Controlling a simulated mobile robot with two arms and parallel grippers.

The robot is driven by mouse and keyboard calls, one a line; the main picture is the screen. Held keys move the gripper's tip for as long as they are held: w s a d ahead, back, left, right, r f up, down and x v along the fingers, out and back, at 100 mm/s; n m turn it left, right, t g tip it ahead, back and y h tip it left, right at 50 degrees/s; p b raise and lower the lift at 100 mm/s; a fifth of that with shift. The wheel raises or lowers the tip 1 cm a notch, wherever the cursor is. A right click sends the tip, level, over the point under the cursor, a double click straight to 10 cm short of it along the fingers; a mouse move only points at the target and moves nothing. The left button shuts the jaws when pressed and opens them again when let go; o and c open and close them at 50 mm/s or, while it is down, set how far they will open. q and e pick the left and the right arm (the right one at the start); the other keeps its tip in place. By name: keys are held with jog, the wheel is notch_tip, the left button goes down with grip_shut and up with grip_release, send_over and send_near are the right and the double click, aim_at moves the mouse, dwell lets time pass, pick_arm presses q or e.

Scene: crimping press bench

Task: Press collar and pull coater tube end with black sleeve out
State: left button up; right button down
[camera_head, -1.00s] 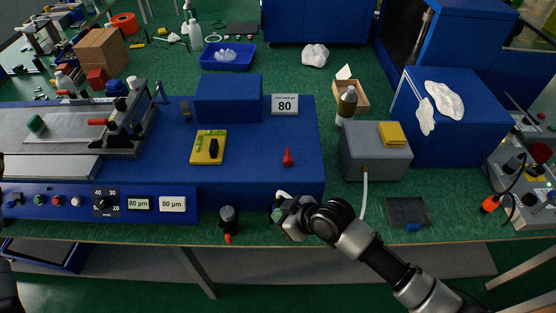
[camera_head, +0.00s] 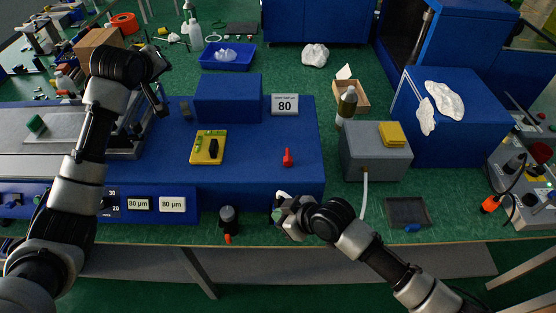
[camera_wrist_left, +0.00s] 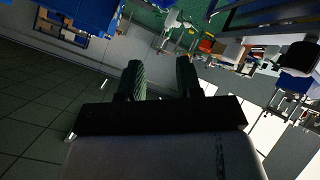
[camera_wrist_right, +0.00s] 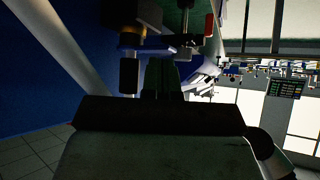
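In the head view my right gripper (camera_head: 280,212) is at the front right corner of the blue coater (camera_head: 255,185). A short white tube piece (camera_head: 284,195) shows just above it. In the right wrist view its fingers (camera_wrist_right: 162,76) lie close together beside a fitting (camera_wrist_right: 130,42) with a dark sleeve-like part (camera_wrist_right: 129,76) below. What is between the fingertips is hidden. My left gripper (camera_head: 159,104) is raised over the coater's left part, away from the fitting. In the left wrist view its fingers (camera_wrist_left: 160,80) are apart and empty.
A grey box (camera_head: 375,160) with a white tube (camera_head: 364,195) stands right of the coater. A black-and-orange part (camera_head: 228,220) stands at the front edge. A dark tray (camera_head: 407,211) lies at right. A yellow plate (camera_head: 207,147) and red knob (camera_head: 288,157) are on the coater.

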pick_arm(q)
jog(key=s+d+f+m+g+h, duration=0.1)
jog(key=s+d+f+g+h, duration=0.2)
jog(key=d, duration=0.7)
pick_arm(e)
jog(key=shift+d, duration=0.1)
pick_arm(q)
jog(key=m+g+y, duration=0.3)
jog(key=m+g, duration=0.2)
jog(key=g, duration=0.3)
send_over(278, 194)
notch_tip(278, 194, down, 8)
notch_tip(278, 194, down, 12)
jog(key=shift+f, duration=0.1)
grip_shut()
jog(key=shift+r, duration=1.85)
